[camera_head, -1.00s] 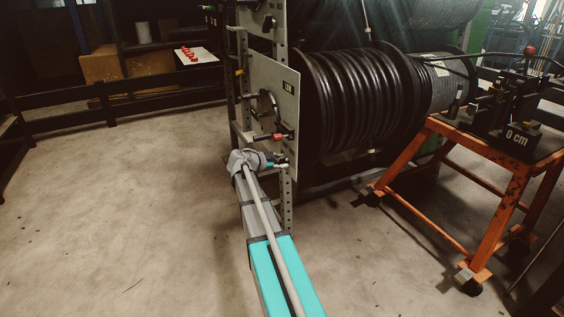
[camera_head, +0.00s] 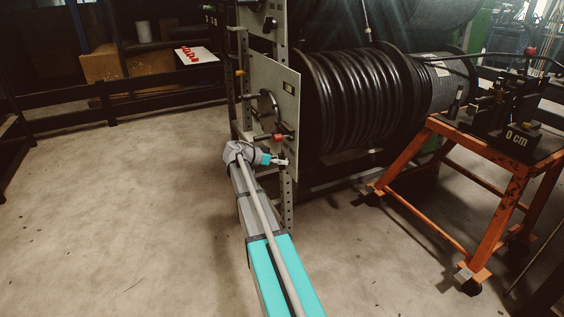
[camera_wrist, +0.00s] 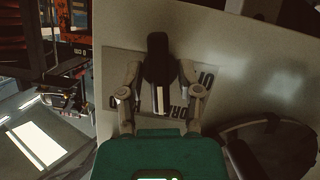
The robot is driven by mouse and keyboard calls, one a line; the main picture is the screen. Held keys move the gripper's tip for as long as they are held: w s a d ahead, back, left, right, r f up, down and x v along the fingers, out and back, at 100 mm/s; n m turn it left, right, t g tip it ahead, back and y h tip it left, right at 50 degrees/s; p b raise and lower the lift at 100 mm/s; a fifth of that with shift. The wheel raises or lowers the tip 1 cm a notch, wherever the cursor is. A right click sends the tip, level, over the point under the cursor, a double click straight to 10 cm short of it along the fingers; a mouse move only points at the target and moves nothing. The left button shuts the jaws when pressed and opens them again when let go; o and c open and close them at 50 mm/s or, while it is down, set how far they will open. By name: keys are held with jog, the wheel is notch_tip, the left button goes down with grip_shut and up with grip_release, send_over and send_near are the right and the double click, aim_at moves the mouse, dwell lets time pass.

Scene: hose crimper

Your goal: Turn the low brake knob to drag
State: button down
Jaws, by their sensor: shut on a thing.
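The low brake knob (camera_wrist: 158,62) is a black, elongated knob with a white stripe on its lower part, in the wrist view. It stands in front of a grey label plate with dark letters, partly hidden by the knob and my fingers. The stripe points down in the picture, toward the lower lettering. My gripper (camera_wrist: 159,72) has a finger on each side of the knob and is shut on it. In the head view my gripper (camera_head: 280,161) is at the lower part of the grey panel (camera_head: 287,95); the knob cannot be made out there.
A red-ended handle (camera_head: 279,137) sits just above my gripper. A round black crank wheel (camera_head: 267,105) is on the panel, also at lower right in the wrist view (camera_wrist: 270,145). The hose reel (camera_head: 365,95) and orange cart (camera_head: 405,165) are to the right. Floor at left is clear.

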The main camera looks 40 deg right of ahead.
jog(key=shift+a+f+n+g+b, duration=0.15)
jog(key=shift+n+g+b, duration=0.2)
jog(key=shift+n+g, duration=0.65)
jog(key=c, duration=0.6)
grip_release()
jog(key=shift+w, duration=0.1)
